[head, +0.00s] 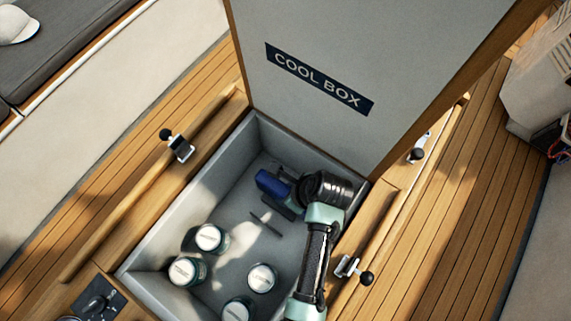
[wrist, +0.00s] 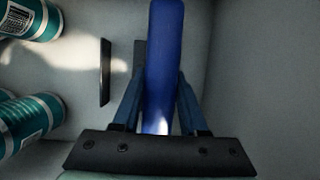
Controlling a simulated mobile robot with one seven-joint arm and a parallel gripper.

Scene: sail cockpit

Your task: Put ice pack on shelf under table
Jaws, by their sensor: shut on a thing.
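The ice pack (head: 272,184) is a flat blue block inside the open cool box (head: 185,222). My gripper (head: 287,194) reaches down into the box and is shut on the ice pack. In the wrist view the ice pack (wrist: 165,65) stands on edge between the two fingers of my gripper (wrist: 162,100). I cannot tell whether it touches the box floor. No table or shelf under one is recognisable in these views.
Several teal cans (head: 262,278) with white tops stand in the near part of the box. The raised lid (head: 335,60) marked COOL BOX stands behind. Latches (head: 180,148) and wooden rims flank the opening. A small dark strip (head: 266,223) is on the box floor.

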